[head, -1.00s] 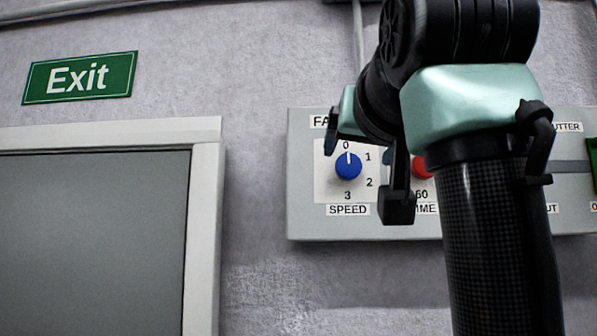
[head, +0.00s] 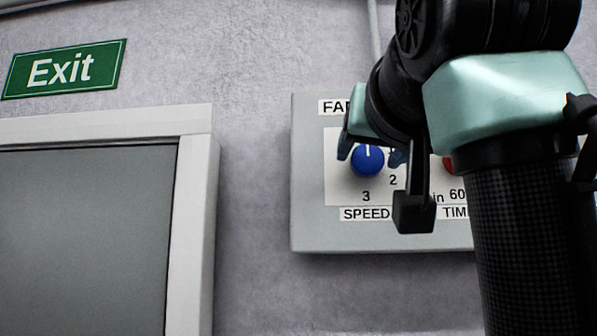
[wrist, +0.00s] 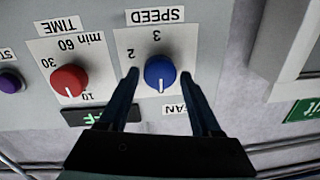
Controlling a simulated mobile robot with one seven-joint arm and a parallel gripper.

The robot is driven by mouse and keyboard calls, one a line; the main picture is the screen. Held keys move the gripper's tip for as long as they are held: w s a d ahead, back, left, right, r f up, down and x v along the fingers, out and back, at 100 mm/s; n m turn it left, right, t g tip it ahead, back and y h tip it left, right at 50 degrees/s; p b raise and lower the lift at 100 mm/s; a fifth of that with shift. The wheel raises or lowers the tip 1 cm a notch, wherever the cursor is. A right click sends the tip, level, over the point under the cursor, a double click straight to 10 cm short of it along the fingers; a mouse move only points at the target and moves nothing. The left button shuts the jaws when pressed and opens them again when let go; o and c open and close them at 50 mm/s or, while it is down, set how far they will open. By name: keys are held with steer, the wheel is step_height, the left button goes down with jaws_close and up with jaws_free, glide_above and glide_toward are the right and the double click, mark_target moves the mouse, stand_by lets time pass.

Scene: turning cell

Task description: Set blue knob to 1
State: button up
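The blue knob (head: 367,162) is on the SPEED dial of a grey wall panel. Its white mark points straight up, where 0 showed earlier; 0 and 1 are now hidden behind my gripper. The 2 and 3 are readable. In the wrist view the panel is upside down, and the blue knob (wrist: 160,71) has its mark pointing down. My gripper (wrist: 160,76) is open, with one fingertip on each side of the knob in the picture and a visible gap beside each. I cannot tell how far the fingertips are from the panel face.
The grey panel (head: 308,210) also carries a red TIME knob (wrist: 69,80), a purple button (wrist: 10,81) and a dark display with green letters (wrist: 92,116). A door frame (head: 192,230) and a green Exit sign (head: 64,69) are to the left in the head view.

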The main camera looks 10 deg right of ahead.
steer(key=shift+w+d+f, duration=0.1)
steer(key=shift+w, duration=0.1)
steer(key=c, duration=0.5)
jaws_close()
steer(key=shift+m, duration=0.3)
steer(key=shift+f+m+b, duration=0.15)
steer(key=shift+m+b, duration=0.45)
steer(key=shift+m, duration=0.6)
steer(key=m, duration=0.2)
steer(key=shift+m+b, duration=0.35)
steer(key=shift+m, duration=0.05)
steer(key=m, duration=0.6)
steer(key=shift+h+b, duration=0.3)
steer(key=shift+m, duration=0.3)
